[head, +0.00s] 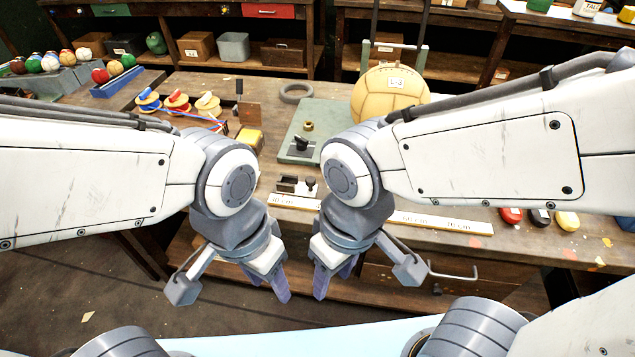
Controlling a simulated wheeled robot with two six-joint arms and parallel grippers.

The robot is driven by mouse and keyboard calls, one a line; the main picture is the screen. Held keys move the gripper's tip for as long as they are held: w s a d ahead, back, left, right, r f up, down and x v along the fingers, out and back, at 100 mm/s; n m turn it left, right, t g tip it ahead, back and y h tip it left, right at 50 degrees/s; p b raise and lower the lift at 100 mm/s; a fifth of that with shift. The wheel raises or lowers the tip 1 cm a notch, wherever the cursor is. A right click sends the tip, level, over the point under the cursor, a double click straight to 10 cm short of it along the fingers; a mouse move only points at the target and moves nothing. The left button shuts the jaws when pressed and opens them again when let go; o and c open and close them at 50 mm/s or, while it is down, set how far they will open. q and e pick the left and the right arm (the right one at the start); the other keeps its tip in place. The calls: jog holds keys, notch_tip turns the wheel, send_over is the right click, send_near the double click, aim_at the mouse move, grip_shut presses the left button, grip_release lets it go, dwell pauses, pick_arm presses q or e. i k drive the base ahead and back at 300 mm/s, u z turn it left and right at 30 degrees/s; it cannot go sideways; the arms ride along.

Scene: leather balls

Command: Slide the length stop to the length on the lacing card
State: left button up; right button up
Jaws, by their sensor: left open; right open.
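A pale measuring strip (430,222) with printed length marks lies along the front of the workbench. The length stop (294,186), a small dark block with a knob, sits at the strip's left part. A small white card (395,83) is on the large tan ball (375,105); I cannot read its writing. My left gripper (268,282) and my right gripper (333,275) hang side by side in front of the bench edge, pointing down. Both are open and empty, apart from the stop. My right arm hides part of the strip.
A grey-green plate fixture (300,143) with a dark clamp stands behind the stop. Thread spools (178,102) and a yellow block (249,139) lie to the left. Red, dark and yellow items (540,217) lie at the front right. Shelves (270,55) stand behind.

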aim_at(297, 184)
jog(key=u, duration=0.25)
jog(key=k, duration=0.45)
jog(key=u, duration=1.05)
jog(key=i, duration=0.9)
jog(key=z, duration=0.75)
